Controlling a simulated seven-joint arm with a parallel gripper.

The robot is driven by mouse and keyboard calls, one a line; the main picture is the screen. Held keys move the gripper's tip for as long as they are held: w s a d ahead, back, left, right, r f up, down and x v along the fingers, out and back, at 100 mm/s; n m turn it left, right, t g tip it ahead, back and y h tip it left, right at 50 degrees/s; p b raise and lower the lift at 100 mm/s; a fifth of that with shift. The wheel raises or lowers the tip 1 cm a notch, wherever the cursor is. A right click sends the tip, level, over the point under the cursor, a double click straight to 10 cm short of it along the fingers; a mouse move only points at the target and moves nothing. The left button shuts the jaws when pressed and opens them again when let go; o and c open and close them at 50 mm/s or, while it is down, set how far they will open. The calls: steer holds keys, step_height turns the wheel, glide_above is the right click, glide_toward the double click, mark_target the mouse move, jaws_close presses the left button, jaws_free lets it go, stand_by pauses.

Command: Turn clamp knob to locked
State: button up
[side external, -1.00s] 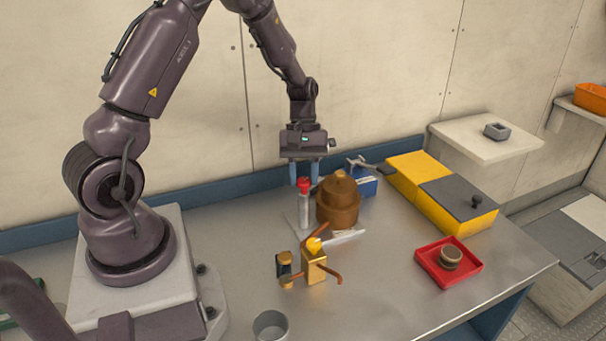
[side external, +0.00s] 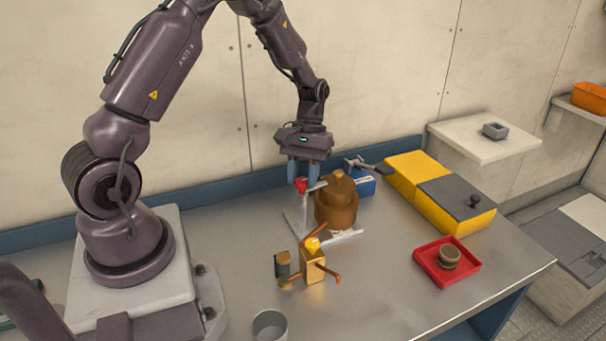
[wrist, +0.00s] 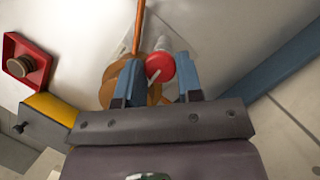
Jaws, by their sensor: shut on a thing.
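The red clamp knob (side external: 301,185) tops an upright pale post (side external: 301,215) on a flat base plate. A light grey arm (side external: 317,187) extends from just below the knob to the right, toward the top of a stepped brown cylinder (side external: 337,208). My gripper (side external: 302,178) points down over the knob, its blue fingers shut on it. In the wrist view the red knob (wrist: 159,68) sits between the fingertips, with the brown cylinder (wrist: 117,82) to its left and below. The fingers partly hide the knob's sides.
A brass block with copper-coloured rods (side external: 312,265) and a small dark cylinder (side external: 282,265) stand in front. A blue box (side external: 364,187) is behind the brown cylinder. To the right are a yellow-grey box (side external: 440,192) and red tray (side external: 428,262). The right front bench is mostly clear.

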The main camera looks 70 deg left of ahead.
steer(key=o, duration=0.9)
steer(key=shift+r, duration=0.1)
steer(key=v, duration=1.3)
